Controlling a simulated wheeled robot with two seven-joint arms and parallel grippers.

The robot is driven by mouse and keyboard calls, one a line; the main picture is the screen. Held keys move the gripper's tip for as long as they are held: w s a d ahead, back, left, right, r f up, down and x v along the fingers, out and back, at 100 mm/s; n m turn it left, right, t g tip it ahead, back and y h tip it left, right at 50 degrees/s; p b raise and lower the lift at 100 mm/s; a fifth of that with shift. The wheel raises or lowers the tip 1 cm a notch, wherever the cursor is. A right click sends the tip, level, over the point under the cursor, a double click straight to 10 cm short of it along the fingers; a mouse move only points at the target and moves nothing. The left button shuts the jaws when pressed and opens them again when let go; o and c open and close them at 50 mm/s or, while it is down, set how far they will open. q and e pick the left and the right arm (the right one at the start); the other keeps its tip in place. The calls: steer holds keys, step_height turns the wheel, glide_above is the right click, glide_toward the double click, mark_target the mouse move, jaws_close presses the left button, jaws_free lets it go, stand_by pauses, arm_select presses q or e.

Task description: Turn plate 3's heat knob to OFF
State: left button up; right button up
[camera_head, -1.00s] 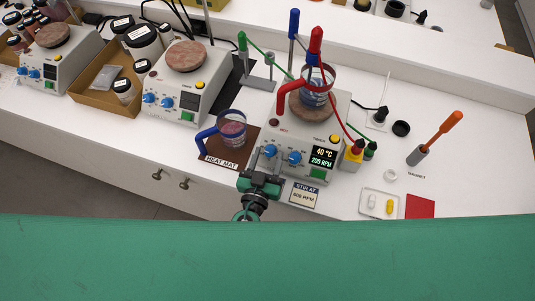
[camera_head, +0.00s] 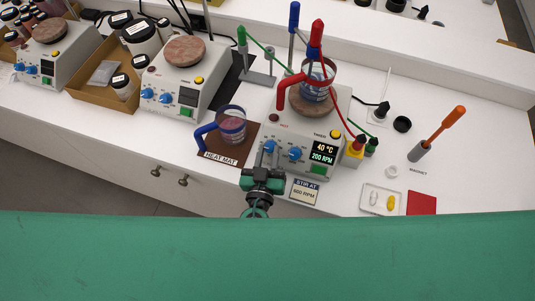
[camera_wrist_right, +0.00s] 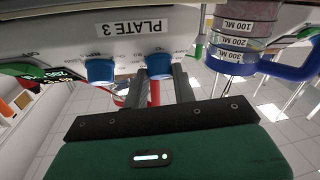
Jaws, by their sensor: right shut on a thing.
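Plate 3 (camera_head: 308,128) is a white hotplate at the centre right of the head view, its display (camera_head: 323,153) reading 40 °C and 200 RPM. Its front has two blue knobs. The left one (camera_head: 270,146) is at my right gripper (camera_head: 264,160); the other (camera_head: 295,153) is free. In the right wrist view, upside down, the "PLATE 3" label (camera_wrist_right: 132,27) shows above the gripped knob (camera_wrist_right: 158,66) and the free knob (camera_wrist_right: 100,71). My right gripper is shut on the gripped knob, fingers on its sides. Its pointer is not readable. My left gripper is not in view.
A beaker (camera_head: 318,88) with a red handle stands on plate 3's round top. A blue-handled beaker (camera_head: 231,125) stands on the heat mat (camera_head: 218,155) at left. A "STIR AT 600 RPM" card (camera_head: 304,192) lies in front. Cables and a clamp stand (camera_head: 258,78) are behind.

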steer(key=shift+d+n+y+b, duration=0.15)
steer(key=shift+n+y+b, duration=0.15)
steer(key=shift+n+y, duration=0.65)
steer(key=shift+d+r+n+y, duration=0.1)
steer(key=shift+n+y, duration=0.55)
steer(key=shift+n, duration=0.6)
steer(key=n+y, duration=0.1)
steer(key=n+g+y+p, duration=0.1)
steer(key=shift+d+r+n, duration=0.1)
steer(key=shift+r+n, duration=0.1)
steer(key=shift+n, duration=0.1)
steer(key=shift+f+n+g+y+p, duration=0.1)
steer(key=shift+n+g+y+p, duration=0.4)
steer(key=shift+n+p, duration=0.6)
steer(key=o, duration=1)
